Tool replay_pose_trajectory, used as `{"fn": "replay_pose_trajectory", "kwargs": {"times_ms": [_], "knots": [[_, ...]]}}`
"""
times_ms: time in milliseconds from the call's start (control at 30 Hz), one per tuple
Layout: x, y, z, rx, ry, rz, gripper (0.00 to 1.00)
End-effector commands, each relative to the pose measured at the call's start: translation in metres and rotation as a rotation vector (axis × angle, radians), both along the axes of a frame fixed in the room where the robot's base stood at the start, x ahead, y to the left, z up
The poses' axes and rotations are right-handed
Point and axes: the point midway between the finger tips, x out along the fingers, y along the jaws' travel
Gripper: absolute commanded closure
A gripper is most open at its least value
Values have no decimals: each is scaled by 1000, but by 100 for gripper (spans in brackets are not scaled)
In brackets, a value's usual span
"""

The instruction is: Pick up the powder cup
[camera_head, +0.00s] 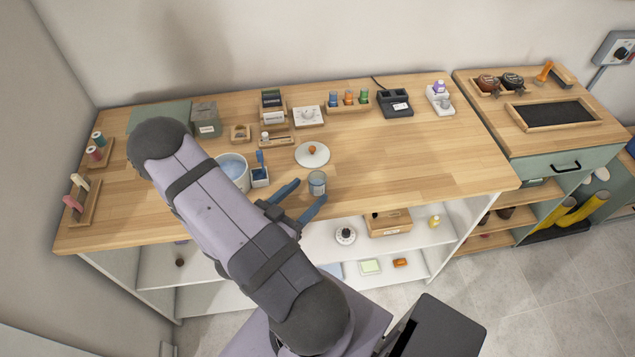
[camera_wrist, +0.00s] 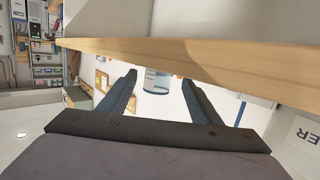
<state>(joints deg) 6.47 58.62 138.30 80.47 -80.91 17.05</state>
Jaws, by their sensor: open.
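The powder cup (camera_head: 317,181) is a small clear cup with greyish-blue contents. It stands near the front edge of the wooden worktop in the head view. My gripper (camera_head: 311,190) is open, with its two blue fingers pointing at the cup from the left front. I see no clear contact between finger and cup. Whether the fingertips reach fully around it I cannot tell.
The worktop (camera_head: 410,165) is clear to the right.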

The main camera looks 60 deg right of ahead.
Motion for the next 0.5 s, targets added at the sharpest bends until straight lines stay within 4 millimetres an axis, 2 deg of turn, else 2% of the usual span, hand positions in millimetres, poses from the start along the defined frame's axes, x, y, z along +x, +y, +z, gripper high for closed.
{"fn": "replay_pose_trajectory", "kwargs": {"times_ms": [167,500], "knots": [[-1,-6,0,0,2,-3,42],[-4,-39,-5,1,1,-5,42]]}}
